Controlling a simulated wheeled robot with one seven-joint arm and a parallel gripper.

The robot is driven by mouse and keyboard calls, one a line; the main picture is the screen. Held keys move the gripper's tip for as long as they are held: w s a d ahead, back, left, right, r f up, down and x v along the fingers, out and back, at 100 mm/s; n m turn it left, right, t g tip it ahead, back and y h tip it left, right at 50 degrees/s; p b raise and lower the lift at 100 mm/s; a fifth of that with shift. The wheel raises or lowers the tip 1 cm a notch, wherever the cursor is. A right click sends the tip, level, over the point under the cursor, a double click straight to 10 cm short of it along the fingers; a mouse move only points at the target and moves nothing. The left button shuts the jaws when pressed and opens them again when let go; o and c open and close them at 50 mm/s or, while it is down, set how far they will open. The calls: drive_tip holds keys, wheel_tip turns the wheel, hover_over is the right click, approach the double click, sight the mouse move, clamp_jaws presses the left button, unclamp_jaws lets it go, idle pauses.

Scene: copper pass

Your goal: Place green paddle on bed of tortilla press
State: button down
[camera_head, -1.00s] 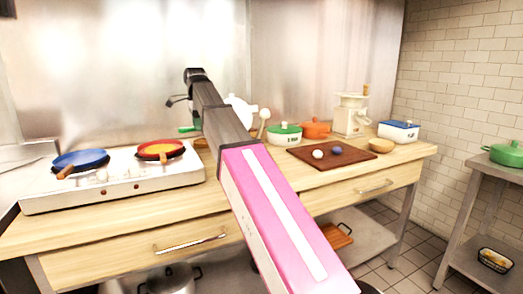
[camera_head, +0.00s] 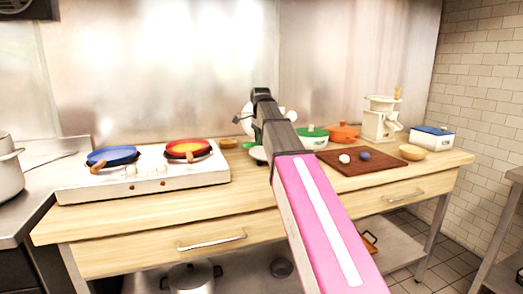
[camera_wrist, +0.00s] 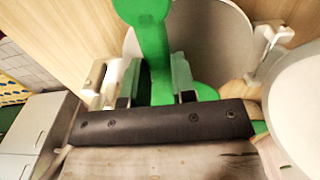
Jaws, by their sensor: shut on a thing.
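In the wrist view, the green paddle (camera_wrist: 152,40) stands between the two fingers of my gripper (camera_wrist: 156,84), which is shut on it. A round grey-white plate (camera_wrist: 215,42), apparently the bed of the tortilla press, lies behind the paddle. A large white rounded part (camera_wrist: 298,105), perhaps the press's lid, is at the right. I cannot tell whether paddle and plate touch. In the head view, my arm hides the gripper and most of the press; a white round part (camera_head: 247,113) shows behind it.
A white stove (camera_head: 145,182) with blue and red pans stands left on the wooden counter (camera_head: 140,215).

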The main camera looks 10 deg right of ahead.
sight(261, 155)
drive_tip(key=shift+d+f, duration=0.1)
drive_tip(key=shift+f, duration=1.95)
drive_tip(key=shift+f, duration=0.1)
drive_tip(key=c, duration=0.9)
unclamp_jaws()
drive_tip(key=shift+c, duration=0.2)
wheel_tip(261, 155, up, 12)
drive_tip(key=shift+f, duration=0.25)
drive_tip(key=shift+r, duration=0.35)
drive_tip(key=shift+s, duration=0.1)
